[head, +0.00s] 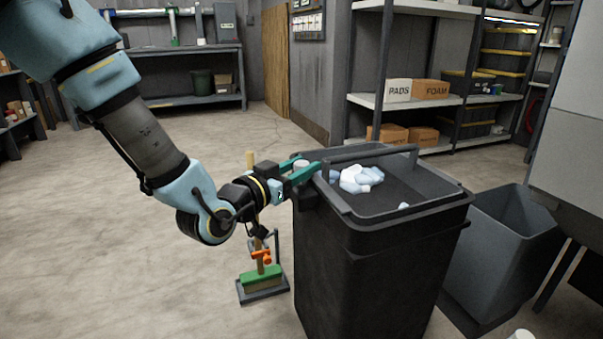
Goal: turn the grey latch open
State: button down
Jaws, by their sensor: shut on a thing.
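A black bin (375,270) stands in the middle right of the head view, with a raised bar along its top. My gripper (304,167) is at the bin's upper left rim, its green fingers pointing right. The fingers are closed on a small pale grey piece (301,164), which appears to be the grey latch. The fingers hide much of it, so I cannot tell how far it is turned.
A green-headed broom (262,279) stands left of the bin, below my gripper. Shelves (430,100) hold boxes behind. The floor on the left is clear.

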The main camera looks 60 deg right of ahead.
jog(key=n+t, duration=0.1)
jog(key=t, duration=0.1)
jog(key=n+t+b, duration=0.1)
jog(key=n+t, duration=0.1)
jog(key=n+t+b, duration=0.1)
jog(key=t, duration=0.2)
jog(key=shift+s+y, duration=0.3)
jog(key=shift+y, duration=0.1)
jog(key=shift+w+r+n+t+y+b, duration=0.15)
jog(key=shift+n+t+y, duration=0.85)
jog(key=shift+n+t, duration=0.55)
jog(key=shift+w+f+n+t+y+b, duration=0.15)
jog(key=shift+n+t+y, duration=1)
jog(key=shift+t, duration=0.7)
jog(key=shift+r, duration=0.15)
jog(key=shift+c, duration=2.2)
grip_release()
jog(key=shift+s, duration=0.15)
jog(key=p+v, duration=0.2)
jog(key=v, duration=0.8)
jog(key=shift+s+a+f, duration=0.2)
